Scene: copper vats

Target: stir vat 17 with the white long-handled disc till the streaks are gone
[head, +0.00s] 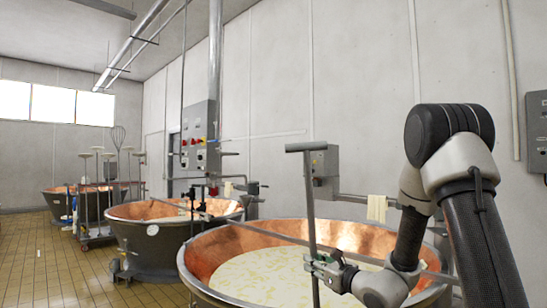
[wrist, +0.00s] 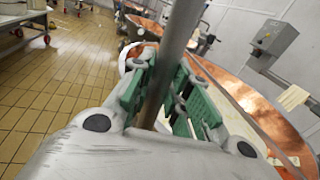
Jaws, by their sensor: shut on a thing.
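The nearest copper vat (head: 215,248) holds pale cream liquid (head: 270,276) with yellowish streaks and patches on its surface. I cannot read a number on it. My gripper (head: 324,268) is over this vat, shut on a grey long handle (head: 309,200) with a short crossbar at its top. The handle stands nearly upright, and its lower end and any disc on it are out of sight. In the wrist view, the green-padded fingers (wrist: 165,95) close around the handle (wrist: 181,35) from both sides. The vat's copper wall (wrist: 245,95) shows at the right.
A thin bar (head: 262,238) crosses above the vat. A second copper vat (head: 145,240) stands behind to the left, with more vats beyond. A wheeled rack (head: 97,212) carries white-disc tools and a whisk. A grey control box (head: 322,162) and pale cloth (head: 377,208) are near the wall.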

